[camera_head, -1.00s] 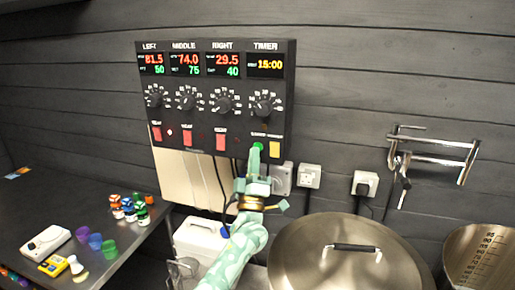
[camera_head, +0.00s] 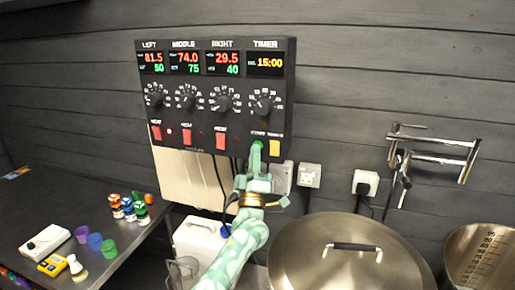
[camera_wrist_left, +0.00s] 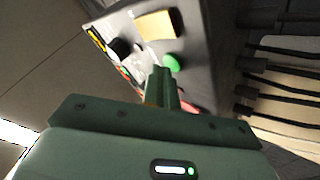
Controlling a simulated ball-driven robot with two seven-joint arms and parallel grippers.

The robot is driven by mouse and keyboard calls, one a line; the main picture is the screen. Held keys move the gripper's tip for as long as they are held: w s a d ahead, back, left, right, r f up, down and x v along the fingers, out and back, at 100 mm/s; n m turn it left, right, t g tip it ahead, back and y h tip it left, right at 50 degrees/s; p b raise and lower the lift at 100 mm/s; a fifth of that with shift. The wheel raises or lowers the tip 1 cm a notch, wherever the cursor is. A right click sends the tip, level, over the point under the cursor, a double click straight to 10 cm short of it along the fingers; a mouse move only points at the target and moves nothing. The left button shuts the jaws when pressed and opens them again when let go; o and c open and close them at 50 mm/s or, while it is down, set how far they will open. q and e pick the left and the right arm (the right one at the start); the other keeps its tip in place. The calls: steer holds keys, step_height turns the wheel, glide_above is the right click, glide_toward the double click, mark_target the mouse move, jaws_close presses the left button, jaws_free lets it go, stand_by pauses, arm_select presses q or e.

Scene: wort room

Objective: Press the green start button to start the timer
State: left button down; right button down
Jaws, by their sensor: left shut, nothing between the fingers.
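The black control panel (camera_head: 217,128) hangs on the wall, with LEFT, MIDDLE, RIGHT and TIMER columns. The timer display (camera_head: 265,64) reads 15:00 in yellow. The green start button (camera_head: 259,143) sits below the timer knob (camera_head: 263,103), left of a yellow button (camera_head: 275,147). My left gripper (camera_head: 256,152) is shut and empty, its tips at the lower edge of the green button in the head view. In the left wrist view the green button (camera_wrist_left: 173,62) lies just beyond the fingertips (camera_wrist_left: 161,72); I cannot tell whether they touch. My right gripper is out of view.
A steel pot lid (camera_head: 345,262) is at the lower right, beside a graduated vessel (camera_head: 478,258). Wall sockets (camera_head: 309,176) and a pipe bracket (camera_head: 430,148) are on the wall. A white canister (camera_head: 198,241) stands below the panel. A dark table (camera_head: 40,215) with small items is left.

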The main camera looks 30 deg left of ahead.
arm_select(q)
steer(key=shift+w, duration=0.35)
stand_by(0.7)
steer(key=shift+s, duration=0.1)
steer(key=shift+s+d+p, duration=0.1)
steer(key=shift+s+p, duration=0.25)
steer(key=shift+s, duration=0.35)
steer(key=s+p, duration=0.1)
steer(key=s, duration=0.1)
steer(key=s+d+p, duration=0.1)
steer(key=s+p, duration=0.1)
steer(key=shift+s+d, duration=0.1)
steer(key=shift+s, duration=0.3)
stand_by(0.9)
